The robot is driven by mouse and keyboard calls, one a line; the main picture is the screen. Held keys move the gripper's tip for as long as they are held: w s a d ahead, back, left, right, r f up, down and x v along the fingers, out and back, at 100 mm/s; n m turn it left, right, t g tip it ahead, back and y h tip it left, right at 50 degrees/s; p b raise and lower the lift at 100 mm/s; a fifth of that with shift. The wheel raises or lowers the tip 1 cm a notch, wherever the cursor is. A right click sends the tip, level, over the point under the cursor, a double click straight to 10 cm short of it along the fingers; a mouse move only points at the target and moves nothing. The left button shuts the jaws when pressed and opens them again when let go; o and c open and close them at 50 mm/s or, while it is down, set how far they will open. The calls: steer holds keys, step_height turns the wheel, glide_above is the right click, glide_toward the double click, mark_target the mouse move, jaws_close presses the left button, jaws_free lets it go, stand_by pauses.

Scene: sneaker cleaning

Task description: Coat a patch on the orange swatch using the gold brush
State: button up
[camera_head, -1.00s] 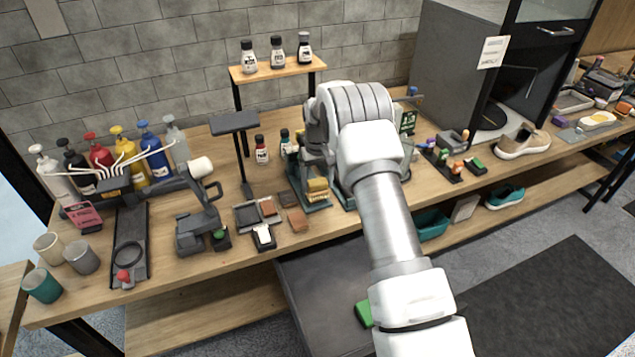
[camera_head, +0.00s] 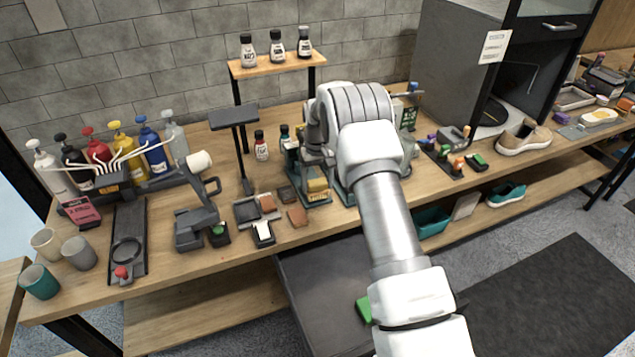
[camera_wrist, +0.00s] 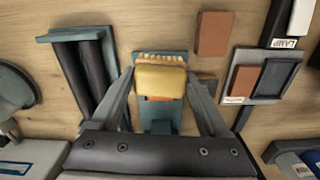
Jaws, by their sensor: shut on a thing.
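The gold brush (camera_wrist: 160,80) has a yellow body and pale bristles along its far side in the wrist view. My gripper (camera_wrist: 161,90) is shut on it, with one finger at each side. The brush also shows under my wrist in the head view (camera_head: 318,186), over a teal holder (camera_wrist: 160,118); I cannot tell whether it touches the holder. A loose orange-brown swatch (camera_wrist: 214,33) lies on the table, also in the head view (camera_head: 298,216). Another orange-brown swatch (camera_wrist: 243,80) lies in a grey tray (camera_head: 243,219). I cannot tell which is the orange swatch.
A second teal holder (camera_wrist: 85,75) with dark rollers stands left of the brush in the wrist view. A dark stand (camera_head: 233,118) rises behind the tray. Small bottles (camera_head: 261,146) stand nearby. Bare wood (camera_head: 345,216) shows along the table's front.

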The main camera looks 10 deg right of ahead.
steer(key=shift+w, duration=0.1)
steer(key=shift+w+a+f+b, duration=0.15)
steer(key=shift+w+b, duration=0.15)
steer(key=shift+w, duration=0.4)
steer(key=shift+w+a+r, duration=0.1)
steer(key=shift+w, duration=0.35)
steer(key=shift+w+a+r, duration=0.1)
steer(key=shift+w, duration=0.3)
steer(key=shift+w+a+f+b, duration=0.15)
steer(key=shift+w+b, duration=0.1)
steer(key=shift+w, duration=0.45)
steer(key=shift+w+a+r+b, duration=0.1)
steer(key=shift+w+b, duration=0.1)
steer(key=shift+w, duration=0.45)
steer(key=shift+w+r, duration=0.15)
steer(key=shift+r, duration=0.05)
steer(key=shift+r, duration=0.1)
steer(key=shift+s+d+f+b, duration=0.2)
steer(key=shift+s+b, duration=0.2)
steer(key=shift+s, duration=0.65)
steer(key=shift+s+d+f+b, duration=0.15)
steer(key=shift+s+b, duration=0.25)
steer(key=shift+s, duration=0.7)
steer(key=shift+s+d+f+b, duration=0.1)
steer(key=shift+s+d+b, duration=0.25)
steer(key=shift+s, duration=0.7)
steer(key=shift+a, duration=0.1)
